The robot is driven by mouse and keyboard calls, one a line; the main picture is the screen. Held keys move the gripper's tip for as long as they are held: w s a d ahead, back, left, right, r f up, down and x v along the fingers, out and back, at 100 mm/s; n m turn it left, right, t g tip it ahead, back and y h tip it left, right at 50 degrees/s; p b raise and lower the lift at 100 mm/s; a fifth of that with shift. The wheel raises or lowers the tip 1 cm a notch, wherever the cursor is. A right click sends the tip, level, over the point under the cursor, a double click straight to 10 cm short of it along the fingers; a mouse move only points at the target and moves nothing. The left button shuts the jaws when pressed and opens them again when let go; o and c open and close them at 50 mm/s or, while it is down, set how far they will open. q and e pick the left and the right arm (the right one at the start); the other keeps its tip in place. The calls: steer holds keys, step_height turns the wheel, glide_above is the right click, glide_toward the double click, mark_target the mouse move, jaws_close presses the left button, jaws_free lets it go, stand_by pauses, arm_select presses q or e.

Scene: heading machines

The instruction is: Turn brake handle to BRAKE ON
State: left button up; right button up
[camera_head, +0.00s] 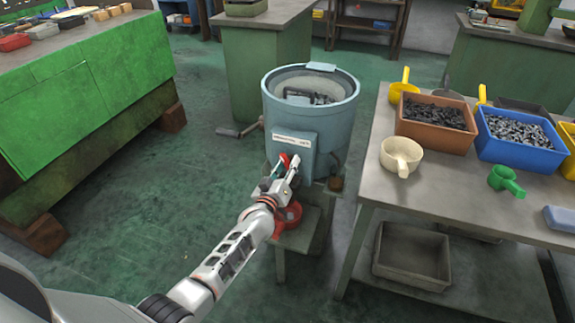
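A round blue-grey drum machine (350,105) stands on a green stand in the middle, with a dark mass of parts inside. A small box with a pale label (291,137) is on its front. A red handle (285,159) shows just below the label, partly hidden by my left gripper (282,171). The gripper is right at the handle and seems to overlap it; I cannot tell whether its fingers are closed on it. The handle's exact position is too small and covered to read. My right gripper is out of view.
A grey table (450,205) on the right holds a brown bin (415,137), a blue bin (498,155), a cream scoop (400,152) and a green scoop (505,179). A red round part (290,217) sits under my wrist. Green floor (130,215) is open at left.

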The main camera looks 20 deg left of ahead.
arm_select(q)
steer(key=s, duration=1.2)
steer(key=shift+a, duration=0.2)
